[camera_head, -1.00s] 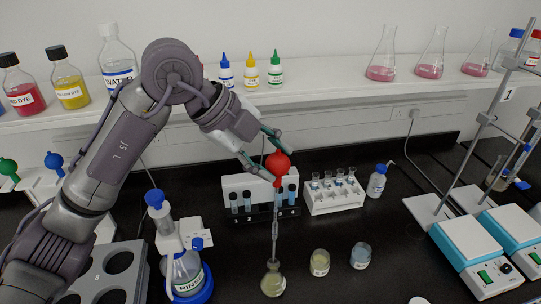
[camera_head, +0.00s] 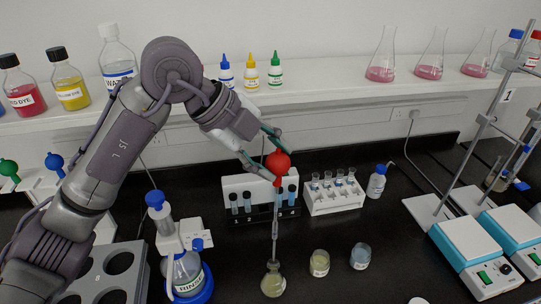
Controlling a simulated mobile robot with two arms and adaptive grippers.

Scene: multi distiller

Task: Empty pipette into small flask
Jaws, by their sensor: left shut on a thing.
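My left gripper (camera_head: 268,158) is shut on a pipette with a red bulb (camera_head: 279,162). The pipette hangs upright, its glass stem (camera_head: 275,228) pointing down. Its lower end is at the neck of the small flask (camera_head: 272,281), which holds a pale yellowish liquid and stands on the black bench at the front. I cannot tell how far the tip reaches inside the flask. My right gripper is not in view.
Two small beakers (camera_head: 320,263) and (camera_head: 360,257) stand right of the flask. Racks of vials (camera_head: 333,205) stand behind. A rinse bottle (camera_head: 188,275) is at the left, hotplates (camera_head: 475,255) at the right. Bench between beakers and hotplates is mostly clear.

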